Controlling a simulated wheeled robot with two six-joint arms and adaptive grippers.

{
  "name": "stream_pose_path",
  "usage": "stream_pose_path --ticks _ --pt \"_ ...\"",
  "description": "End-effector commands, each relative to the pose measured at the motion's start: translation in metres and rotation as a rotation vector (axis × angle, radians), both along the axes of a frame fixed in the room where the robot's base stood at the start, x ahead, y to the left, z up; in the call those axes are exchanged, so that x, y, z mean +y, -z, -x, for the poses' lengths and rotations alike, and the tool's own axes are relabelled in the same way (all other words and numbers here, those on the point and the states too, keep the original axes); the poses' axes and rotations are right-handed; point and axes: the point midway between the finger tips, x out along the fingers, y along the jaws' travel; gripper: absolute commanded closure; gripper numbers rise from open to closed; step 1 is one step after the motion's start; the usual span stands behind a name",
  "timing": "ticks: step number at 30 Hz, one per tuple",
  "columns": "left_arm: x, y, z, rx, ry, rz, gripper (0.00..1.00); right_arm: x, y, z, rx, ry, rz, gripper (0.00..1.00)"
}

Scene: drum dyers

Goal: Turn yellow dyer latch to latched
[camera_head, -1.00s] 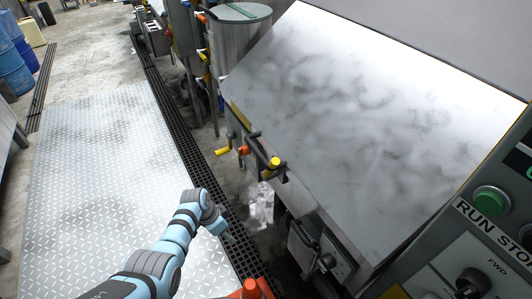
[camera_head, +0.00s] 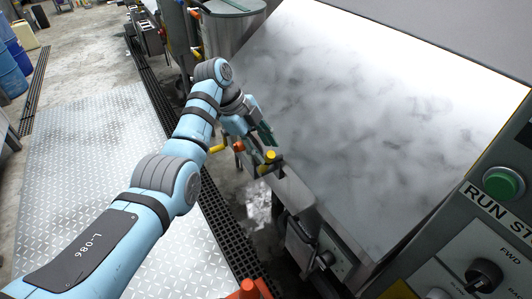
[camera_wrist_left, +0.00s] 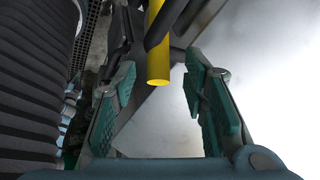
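The yellow dyer latch handle (camera_head: 271,156) stands up from a dark bracket at the corner of the dyer's pale sloped cover. In the left wrist view a yellow cylinder (camera_wrist_left: 158,45) hangs in the upper middle, beyond and between the two teal finger pads. My left gripper (camera_head: 266,134) is open just behind and above the latch handle in the head view. Nothing is gripped between its fingers, and I cannot tell whether they touch the latch. Part of the bracket is hidden behind the gripper. My right gripper is in neither view.
The large sloped cover (camera_head: 370,120) lies right of the latch. A second yellow handle (camera_head: 217,149) and an orange knob (camera_head: 239,146) are close on the left. A control panel (camera_head: 480,235) stands at lower right. The metal floor plate (camera_head: 75,185) is clear.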

Motion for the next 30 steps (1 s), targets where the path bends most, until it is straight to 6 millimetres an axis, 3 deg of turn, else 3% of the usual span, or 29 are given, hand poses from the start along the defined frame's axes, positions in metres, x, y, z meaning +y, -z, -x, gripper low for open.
stream_pose_path --ticks 4,11,13,19,27,30 --pt "-0.007 0.015 0.000 0.001 0.001 0.000 0.60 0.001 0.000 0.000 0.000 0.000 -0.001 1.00" --pt "-0.008 0.017 -0.001 0.000 0.000 0.000 0.60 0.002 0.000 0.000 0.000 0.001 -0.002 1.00" --pt "-0.008 0.017 -0.001 0.000 0.000 0.000 0.67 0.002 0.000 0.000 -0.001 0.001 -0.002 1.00" --pt "-0.008 0.017 -0.001 0.000 0.000 0.000 0.99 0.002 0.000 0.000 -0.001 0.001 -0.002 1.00" --pt "-0.007 0.017 -0.001 0.001 -0.003 0.000 1.00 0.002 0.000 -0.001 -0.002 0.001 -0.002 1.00" --pt "0.004 0.017 -0.002 0.018 -0.016 0.009 1.00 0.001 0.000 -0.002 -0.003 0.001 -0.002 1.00"
